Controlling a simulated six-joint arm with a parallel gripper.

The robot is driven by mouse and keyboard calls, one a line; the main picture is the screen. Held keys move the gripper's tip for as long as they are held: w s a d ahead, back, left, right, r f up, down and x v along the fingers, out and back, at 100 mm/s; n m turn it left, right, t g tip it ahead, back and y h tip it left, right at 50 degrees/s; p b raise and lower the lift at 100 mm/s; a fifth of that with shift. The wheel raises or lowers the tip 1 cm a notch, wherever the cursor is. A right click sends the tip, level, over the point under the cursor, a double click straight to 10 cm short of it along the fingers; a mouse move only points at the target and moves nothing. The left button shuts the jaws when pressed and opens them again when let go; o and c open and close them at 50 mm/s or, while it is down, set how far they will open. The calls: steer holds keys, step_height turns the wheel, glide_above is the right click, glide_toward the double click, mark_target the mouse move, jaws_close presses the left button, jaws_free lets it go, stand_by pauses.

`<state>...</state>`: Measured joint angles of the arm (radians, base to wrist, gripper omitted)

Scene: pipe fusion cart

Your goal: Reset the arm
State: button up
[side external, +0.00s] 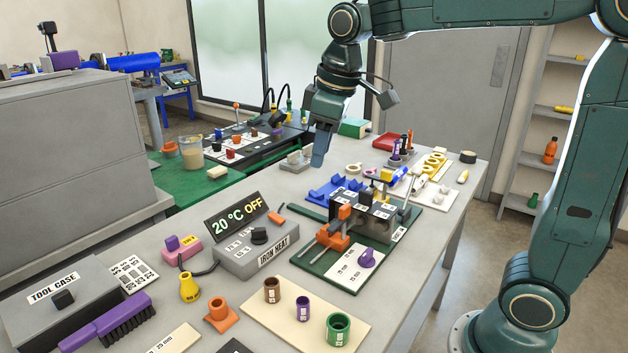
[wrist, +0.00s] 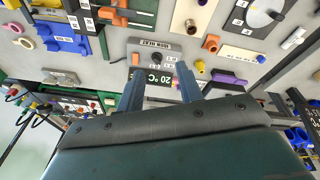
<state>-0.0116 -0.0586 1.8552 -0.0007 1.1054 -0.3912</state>
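My gripper (side external: 319,158) hangs from the green arm above the back half of the grey bench, fingers pointing down. In the wrist view, my gripper (wrist: 160,72) shows two blue-grey fingers apart with nothing held between them. The fingers appear clear of the bench. The iron heat box (side external: 257,253) with its dark display (side external: 234,215) reading "20 °C OFF" stands in front of the gripper in the side view. The display also appears beyond the fingers in the wrist view (wrist: 158,92).
A green-based clamp fixture (side external: 312,262), blue holder (side external: 326,190) and grey block (side external: 296,160) stand near the gripper. Brown, purple and green fittings sit on a cream board (side external: 305,312). A purple brush (side external: 106,322) lies front left. The space around the raised arm looks open.

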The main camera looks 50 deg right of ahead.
steer(key=s+f+m+t, duration=0.1)
steer(key=s+f+m, duration=0.1)
steer(key=s, duration=0.7)
steer(key=s+f+m+t, duration=0.1)
steer(key=s+f+m, duration=0.1)
steer(key=s, duration=0.8)
steer(key=shift+d+f+m+t, duration=0.2)
steer(key=shift+f+m+t, duration=0.1)
steer(key=shift+f+t, duration=0.1)
